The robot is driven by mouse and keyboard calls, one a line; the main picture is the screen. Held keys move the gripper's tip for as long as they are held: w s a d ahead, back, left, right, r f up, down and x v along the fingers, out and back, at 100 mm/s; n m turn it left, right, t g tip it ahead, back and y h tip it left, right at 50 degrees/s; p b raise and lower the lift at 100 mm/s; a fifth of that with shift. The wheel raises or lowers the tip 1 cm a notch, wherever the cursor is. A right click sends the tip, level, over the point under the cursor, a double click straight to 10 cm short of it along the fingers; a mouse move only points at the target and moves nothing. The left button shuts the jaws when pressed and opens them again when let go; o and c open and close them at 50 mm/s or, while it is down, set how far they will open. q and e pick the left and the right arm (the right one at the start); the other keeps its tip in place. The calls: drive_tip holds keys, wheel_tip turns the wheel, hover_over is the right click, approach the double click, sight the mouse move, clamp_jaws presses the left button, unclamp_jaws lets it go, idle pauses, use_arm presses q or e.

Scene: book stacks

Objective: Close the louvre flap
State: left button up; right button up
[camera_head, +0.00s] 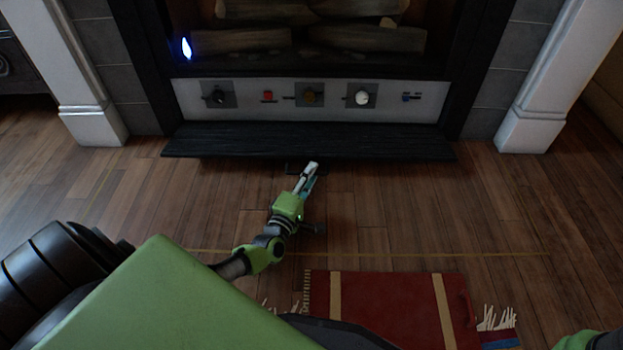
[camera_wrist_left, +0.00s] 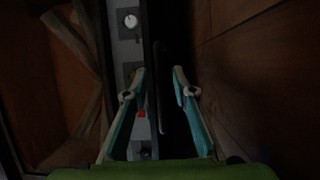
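The louvre flap (camera_head: 235,141) is the long black ridged panel below the control strip of the fireplace. It juts out toward me, tilted down and open. A small dark piece, perhaps its handle, shows under its front edge behind my fingertips. My left gripper (camera_head: 309,172) is just in front of the middle of that edge. In the left wrist view the two fingers of the gripper (camera_wrist_left: 160,78) stand apart, with the flap (camera_wrist_left: 160,95) seen nearly edge-on between them in the picture. Contact cannot be told. My right gripper is out of view.
The control strip (camera_head: 336,98) above the flap carries several knobs and switches. A blue pilot flame (camera_head: 186,47) and logs (camera_head: 365,37) are in the firebox. White pillars flank it. A red rug (camera_head: 385,300) lies on the wooden floor, which is otherwise mostly clear.

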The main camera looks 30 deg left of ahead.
use_arm(q)
drive_tip(key=shift+w+a, duration=0.1)
drive_tip(key=shift+w, duration=0.35)
clamp_jaws()
drive_tip(key=shift+r, duration=0.1)
